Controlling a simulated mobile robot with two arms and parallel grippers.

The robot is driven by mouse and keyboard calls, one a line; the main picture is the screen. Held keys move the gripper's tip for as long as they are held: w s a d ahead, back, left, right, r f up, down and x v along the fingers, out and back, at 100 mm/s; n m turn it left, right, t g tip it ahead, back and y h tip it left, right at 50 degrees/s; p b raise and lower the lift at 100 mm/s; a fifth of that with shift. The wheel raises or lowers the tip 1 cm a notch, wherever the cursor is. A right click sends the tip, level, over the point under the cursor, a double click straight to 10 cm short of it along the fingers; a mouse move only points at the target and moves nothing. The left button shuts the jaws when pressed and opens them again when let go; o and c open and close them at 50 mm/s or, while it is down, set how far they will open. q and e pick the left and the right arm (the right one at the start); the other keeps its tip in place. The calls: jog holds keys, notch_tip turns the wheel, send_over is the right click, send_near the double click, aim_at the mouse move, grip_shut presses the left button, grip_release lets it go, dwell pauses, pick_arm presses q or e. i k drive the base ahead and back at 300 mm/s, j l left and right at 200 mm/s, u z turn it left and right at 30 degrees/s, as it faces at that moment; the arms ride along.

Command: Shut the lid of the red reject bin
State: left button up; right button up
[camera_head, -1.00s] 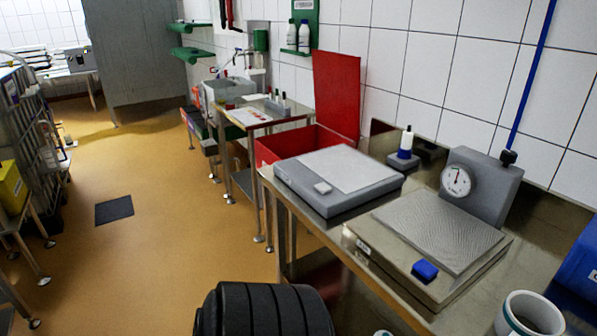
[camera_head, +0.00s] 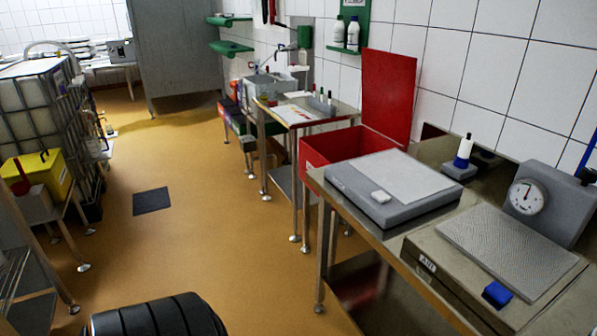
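The red reject bin (camera_head: 318,152) stands at the far end of the steel table, behind the grey flat scale. Its red lid (camera_head: 388,95) is open and stands nearly upright on the wall side of the bin. The inside of the bin is mostly hidden by its front wall and the scale. Neither of my grippers is in view.
A grey scale (camera_head: 390,202) and a dial scale (camera_head: 493,248) with a blue block (camera_head: 497,293) stand on the steel table (camera_head: 408,292). A bottle (camera_head: 463,152) stands near the wall. A side table (camera_head: 306,117) is beyond the bin. The floor (camera_head: 215,225) at left is clear around a dark mat (camera_head: 151,201).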

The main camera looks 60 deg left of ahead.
aim_at(388, 80)
jog(key=j+u, duration=0.35)
jog(key=j, duration=0.55)
jog(key=j+u, duration=0.35)
jog(key=j, duration=1.05)
jog(key=i+j, duration=0.1)
jog(key=j, duration=0.35)
jog(key=i+j+z, duration=0.25)
jog(key=i+j, duration=1.15)
jog(key=i, duration=0.1)
